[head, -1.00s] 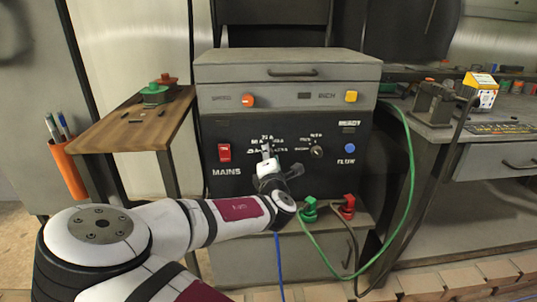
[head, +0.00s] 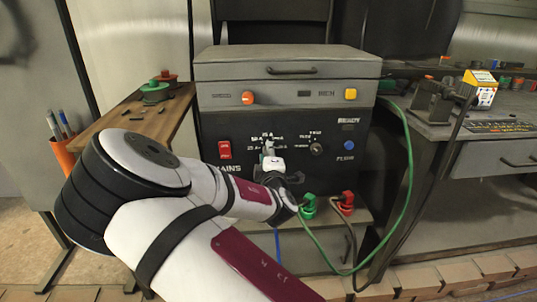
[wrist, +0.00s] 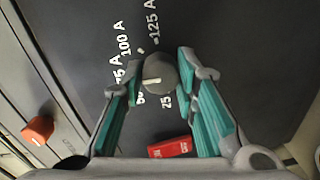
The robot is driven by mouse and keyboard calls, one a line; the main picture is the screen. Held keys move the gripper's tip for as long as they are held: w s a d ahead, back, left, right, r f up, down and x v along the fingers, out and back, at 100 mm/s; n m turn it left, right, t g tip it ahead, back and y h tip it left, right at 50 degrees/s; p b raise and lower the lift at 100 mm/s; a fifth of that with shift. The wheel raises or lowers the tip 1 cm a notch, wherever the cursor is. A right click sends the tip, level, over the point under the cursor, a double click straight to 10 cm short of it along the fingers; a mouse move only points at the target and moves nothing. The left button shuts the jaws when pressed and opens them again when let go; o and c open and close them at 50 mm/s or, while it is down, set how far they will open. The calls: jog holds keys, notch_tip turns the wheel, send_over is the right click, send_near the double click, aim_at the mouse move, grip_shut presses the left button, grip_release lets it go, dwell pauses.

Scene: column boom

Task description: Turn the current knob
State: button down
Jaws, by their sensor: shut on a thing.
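The current knob (wrist: 157,72) is a round dark grey knob with a white pointer mark, on the black front panel in the wrist view. White ampere labels from 25 A to 125 A ring it. The pointer mark lies roughly level in that view, towards the 75 A and 50 A side. My gripper (wrist: 161,78) has teal-padded fingers on both sides of the knob and is shut on it. In the head view my gripper (head: 268,148) is at the panel's dial, and it hides the knob there.
The red mains switch (head: 225,150) is left of the dial; a smaller knob (head: 316,149) and blue button (head: 348,145) are to its right. Green (head: 308,204) and red (head: 347,201) plugs with cables sit below. A wooden side table (head: 150,118) stands left.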

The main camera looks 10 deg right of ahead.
jog(key=c, duration=1.2)
grip_release()
jog(key=shift+c, duration=0.2)
jog(key=shift+s, duration=0.1)
jog(key=s, duration=1.1)
jog(key=shift+s+a, duration=0.4)
jog(key=shift+r, duration=0.1)
